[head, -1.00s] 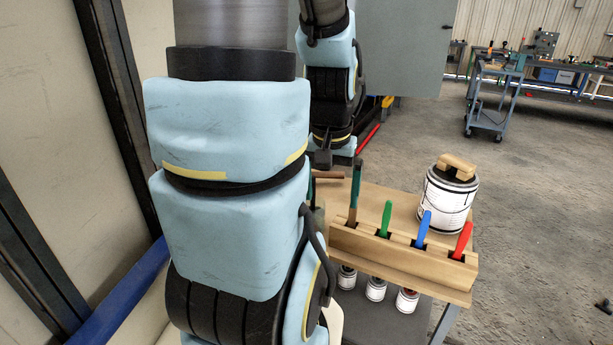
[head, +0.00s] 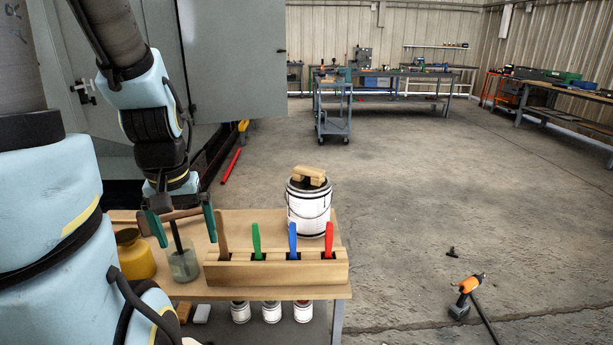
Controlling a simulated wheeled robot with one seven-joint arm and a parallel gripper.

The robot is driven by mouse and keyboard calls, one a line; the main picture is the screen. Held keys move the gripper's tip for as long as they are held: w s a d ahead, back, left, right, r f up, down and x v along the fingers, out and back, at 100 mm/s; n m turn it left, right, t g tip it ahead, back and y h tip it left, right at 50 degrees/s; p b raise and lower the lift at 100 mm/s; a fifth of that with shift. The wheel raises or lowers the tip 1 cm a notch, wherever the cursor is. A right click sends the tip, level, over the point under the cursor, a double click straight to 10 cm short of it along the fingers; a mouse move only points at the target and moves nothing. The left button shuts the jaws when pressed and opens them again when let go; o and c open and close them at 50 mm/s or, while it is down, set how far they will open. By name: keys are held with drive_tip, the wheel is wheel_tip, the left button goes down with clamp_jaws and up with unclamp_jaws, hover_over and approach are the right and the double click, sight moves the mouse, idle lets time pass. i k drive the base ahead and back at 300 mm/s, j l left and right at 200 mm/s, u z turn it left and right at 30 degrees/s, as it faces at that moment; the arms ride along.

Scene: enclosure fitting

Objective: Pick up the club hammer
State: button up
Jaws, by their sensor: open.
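My gripper (head: 182,225) is at the left of the picture, over the back left of the table. Its two green fingers are wide apart. A brown wooden bar (head: 181,214) shows level between the fingers and looks like the club hammer's handle; I cannot make out a head. I cannot tell whether the bar touches the fingers. A thin dark stick rises from a glass jar (head: 184,265) just below the gripper.
On the table (head: 262,216) stand a yellow pot (head: 135,255), a wooden rack (head: 275,271) with brown, green, blue and red handles, and a white can (head: 309,208) with a wooden piece on top. Open floor lies to the right.

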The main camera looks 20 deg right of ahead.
sight(143, 223)
drive_tip(key=i+j+u, duration=0.55)
drive_tip(key=i, duration=0.2)
drive_tip(key=i+j+u, duration=0.15)
drive_tip(key=i+u, duration=0.15)
drive_tip(key=i, duration=0.1)
